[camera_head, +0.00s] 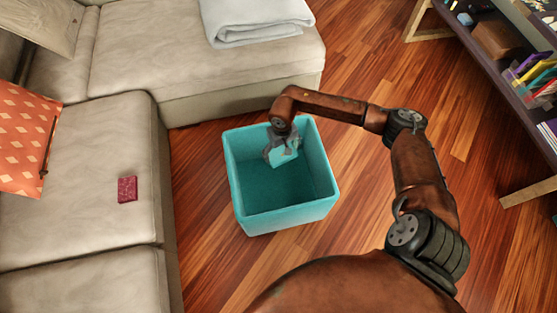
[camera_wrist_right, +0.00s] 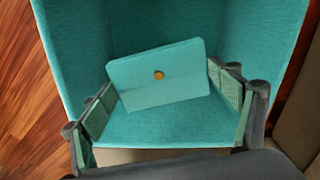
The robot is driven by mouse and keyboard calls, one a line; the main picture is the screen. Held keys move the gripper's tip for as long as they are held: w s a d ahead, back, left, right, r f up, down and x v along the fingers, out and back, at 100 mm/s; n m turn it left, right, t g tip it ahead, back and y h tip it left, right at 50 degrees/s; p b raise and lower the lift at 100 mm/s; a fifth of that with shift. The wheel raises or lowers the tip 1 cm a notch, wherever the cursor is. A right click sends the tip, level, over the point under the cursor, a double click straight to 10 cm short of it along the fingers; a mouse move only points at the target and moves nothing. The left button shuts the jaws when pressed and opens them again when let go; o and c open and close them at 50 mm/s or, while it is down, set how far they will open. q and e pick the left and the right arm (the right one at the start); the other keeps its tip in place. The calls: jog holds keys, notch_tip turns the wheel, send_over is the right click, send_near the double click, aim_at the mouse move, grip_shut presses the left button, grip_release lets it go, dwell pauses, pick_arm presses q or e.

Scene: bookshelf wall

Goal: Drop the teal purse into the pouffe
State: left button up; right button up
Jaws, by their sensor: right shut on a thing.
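The pouffe (camera_head: 240,180) is a teal, open-topped square box on the wooden floor, and its inside looks empty. Its teal inner walls fill much of the right wrist view (camera_wrist_right: 75,35). My right gripper (camera_head: 281,148) reaches in over its far side and is shut on the teal purse (camera_head: 285,155). In the right wrist view the purse (camera_wrist_right: 150,90) is a flat flap-style pouch with a round gold clasp, slightly tilted between the two fingers. It hangs within the pouffe's opening, above the bottom. My left gripper is not in view.
A beige sectional sofa (camera_head: 110,115) runs along the left and back, with a dark red book-like item (camera_head: 127,189) and an orange cushion (camera_head: 24,140). A folded light blanket (camera_head: 255,20) lies at the back. A dark shelf (camera_head: 500,75) stands right.

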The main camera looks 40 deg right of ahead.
jog(key=o, duration=1.2)
notch_tip(320, 180, up, 12)
